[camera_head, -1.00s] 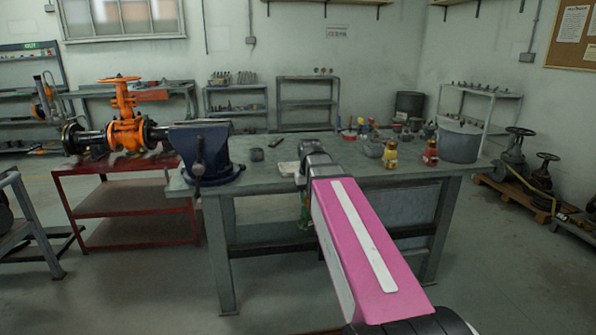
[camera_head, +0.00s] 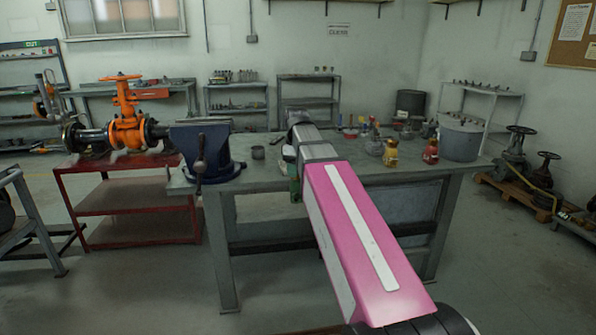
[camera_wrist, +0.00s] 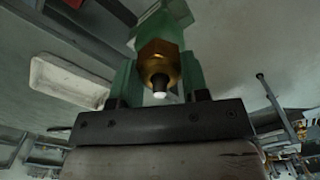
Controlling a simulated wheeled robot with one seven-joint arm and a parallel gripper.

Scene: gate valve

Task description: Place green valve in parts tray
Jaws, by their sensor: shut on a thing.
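The green valve (camera_wrist: 178,14), with a brass nut and a pale tip, is between the fingers of my gripper (camera_wrist: 159,62) in the wrist view. My gripper is shut on it. In the head view a small bit of green (camera_head: 294,187) shows below my grey wrist; most of the valve and the fingers are hidden by my arm. A pale shallow tray (camera_wrist: 66,82), likely the parts tray, lies to the left of the valve in the wrist view, apart from it. The tray is hidden in the head view.
The grey workbench (camera_head: 262,178) carries a blue vise (camera_head: 206,150) and a small dark cup (camera_head: 257,152) on its left. Yellow (camera_head: 391,153) and red (camera_head: 430,151) items and a large grey bucket (camera_head: 460,140) stand at its right.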

